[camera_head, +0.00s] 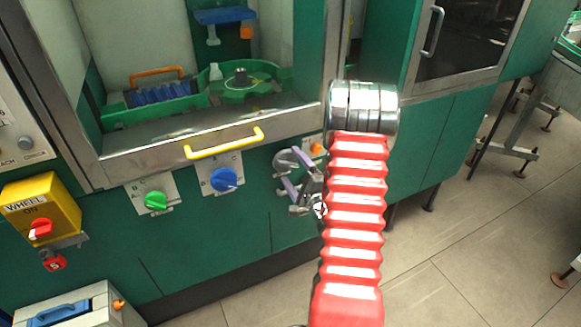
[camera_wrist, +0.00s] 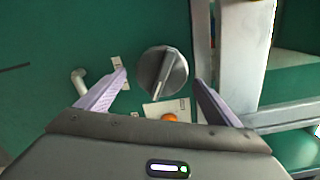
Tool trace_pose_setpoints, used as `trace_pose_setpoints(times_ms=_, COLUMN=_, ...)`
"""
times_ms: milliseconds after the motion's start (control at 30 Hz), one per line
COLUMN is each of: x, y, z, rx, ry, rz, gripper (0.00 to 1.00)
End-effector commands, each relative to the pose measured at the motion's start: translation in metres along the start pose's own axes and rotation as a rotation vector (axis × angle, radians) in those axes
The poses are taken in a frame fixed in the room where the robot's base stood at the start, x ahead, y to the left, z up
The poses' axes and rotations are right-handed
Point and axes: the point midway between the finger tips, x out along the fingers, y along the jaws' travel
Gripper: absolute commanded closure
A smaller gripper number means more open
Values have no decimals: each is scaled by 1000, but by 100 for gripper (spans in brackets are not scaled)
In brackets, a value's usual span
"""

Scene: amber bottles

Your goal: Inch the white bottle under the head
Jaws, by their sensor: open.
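A small white bottle (camera_head: 216,72) appears to stand at the left of the green wheel (camera_head: 262,86) inside the cabinet. A blue head (camera_head: 225,16) with a pale nozzle hangs above and behind the wheel; the bottle looks to the left of the wheel's hub. My gripper (camera_head: 305,195) is in front of the green panel, below the cabinet's right corner. In the wrist view my gripper (camera_wrist: 160,82) is open, its two purple fingers on either side of a grey knob (camera_wrist: 162,72) with a raised bar. The bottle is not in the wrist view.
A blue knob (camera_head: 224,179) and a green knob (camera_head: 156,201) are left of the grey one. An orange lamp (camera_wrist: 169,117) sits by the grey knob. A yellow handle (camera_head: 224,144) is above. A yellow box (camera_head: 40,213) marked WHEEL ON has a red switch.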

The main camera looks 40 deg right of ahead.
Motion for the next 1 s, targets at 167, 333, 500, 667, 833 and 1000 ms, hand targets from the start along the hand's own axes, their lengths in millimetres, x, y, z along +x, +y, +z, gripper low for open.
trace_pose_setpoints(times_ms=167, x=-29, y=0, z=-1, rx=0, ry=3, rz=0, gripper=14)
trace_pose_setpoints(times_ms=333, x=-59, y=0, z=-2, rx=1, ry=4, rz=0, gripper=14)
trace_pose_setpoints(times_ms=500, x=-89, y=1, z=-2, rx=1, ry=5, rz=1, gripper=14)
trace_pose_setpoints(times_ms=667, x=-109, y=1, z=-2, rx=0, ry=4, rz=1, gripper=14)
trace_pose_setpoints(times_ms=833, x=-119, y=1, z=-1, rx=0, ry=2, rz=0, gripper=14)
trace_pose_setpoints(times_ms=1000, x=-121, y=1, z=0, rx=0, ry=1, rz=0, gripper=14)
